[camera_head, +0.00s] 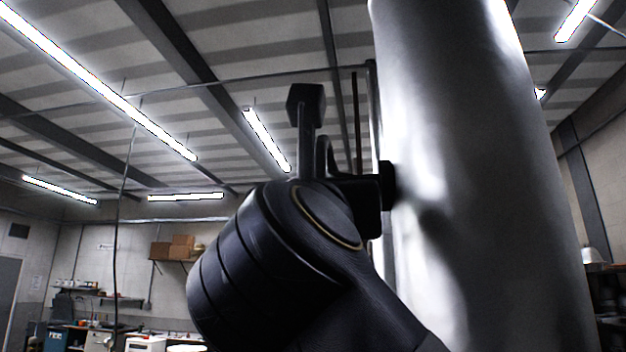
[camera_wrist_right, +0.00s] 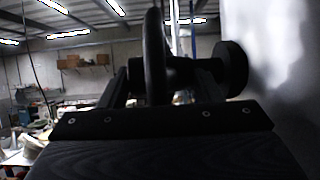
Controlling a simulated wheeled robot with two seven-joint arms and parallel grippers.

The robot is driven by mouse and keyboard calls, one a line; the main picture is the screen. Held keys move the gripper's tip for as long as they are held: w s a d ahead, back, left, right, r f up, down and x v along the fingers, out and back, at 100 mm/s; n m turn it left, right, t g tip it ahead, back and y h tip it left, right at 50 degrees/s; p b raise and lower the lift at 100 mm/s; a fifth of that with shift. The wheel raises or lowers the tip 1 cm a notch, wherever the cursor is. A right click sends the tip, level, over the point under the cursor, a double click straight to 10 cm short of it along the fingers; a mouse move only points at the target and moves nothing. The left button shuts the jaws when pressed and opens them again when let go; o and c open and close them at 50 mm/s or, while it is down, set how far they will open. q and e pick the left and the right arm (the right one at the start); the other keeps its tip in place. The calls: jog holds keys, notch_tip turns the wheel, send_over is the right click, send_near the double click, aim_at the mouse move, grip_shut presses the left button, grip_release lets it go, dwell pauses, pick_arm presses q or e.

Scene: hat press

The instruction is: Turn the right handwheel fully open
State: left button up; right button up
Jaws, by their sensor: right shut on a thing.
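The right handwheel (camera_wrist_right: 154,55) is black and shows nearly edge-on in the right wrist view. A short shaft joins it to a round black flange (camera_wrist_right: 234,68) against a silver column. My right gripper (camera_wrist_right: 160,82) is shut on the handwheel's rim, with one finger on each side. In the head view the black flange (camera_head: 387,185) touches the column, and part of the dark rim (camera_head: 325,155) shows to its left. My own black right arm hides much of the wheel there. The wheel's turn angle cannot be told. My left gripper is out of view.
The large silver column (camera_head: 470,180) stands close at the right and blocks that side. Cardboard boxes (camera_head: 176,247) sit on a far wall shelf, above a cluttered bench at the lower left. The space left of my arm is clear nearby.

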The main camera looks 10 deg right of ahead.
jog(key=shift+r+g+p, duration=0.45)
jog(key=shift+g+p, duration=0.25)
jog(key=shift+p, duration=0.3)
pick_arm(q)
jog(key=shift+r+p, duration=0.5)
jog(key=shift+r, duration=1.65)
pick_arm(e)
jog(key=shift+s+f+g+y, duration=0.15)
jog(key=shift+g+y, duration=0.25)
jog(key=shift+g, duration=0.4)
jog(key=o, duration=1)
jog(key=shift+g, duration=0.3)
